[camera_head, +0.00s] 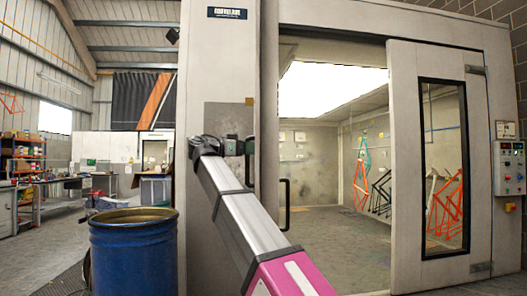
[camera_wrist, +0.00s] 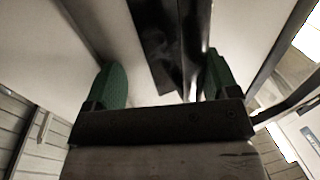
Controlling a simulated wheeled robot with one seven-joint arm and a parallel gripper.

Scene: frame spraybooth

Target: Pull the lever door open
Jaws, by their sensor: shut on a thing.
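The pale door leaf (camera_head: 225,60) stands in front of me in the head view, left of the booth opening, with a grey scuffed plate (camera_head: 228,112) on it. My gripper (camera_head: 240,146) is at that plate, and its dark wrist covers part of it. In the wrist view my gripper (camera_wrist: 163,75) has its two green pads on either side of a dark lever (camera_wrist: 194,45), with the right pad against it. I am shut on the lever. Most of the lever is hidden in the head view.
A blue drum (camera_head: 133,250) stands left of my arm, close to the leaf. A dark upright handle (camera_head: 285,204) is at the opening's left edge. A windowed panel (camera_head: 405,150) stands at the right, with a control box (camera_head: 510,168) beyond. Bike frames hang inside the booth.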

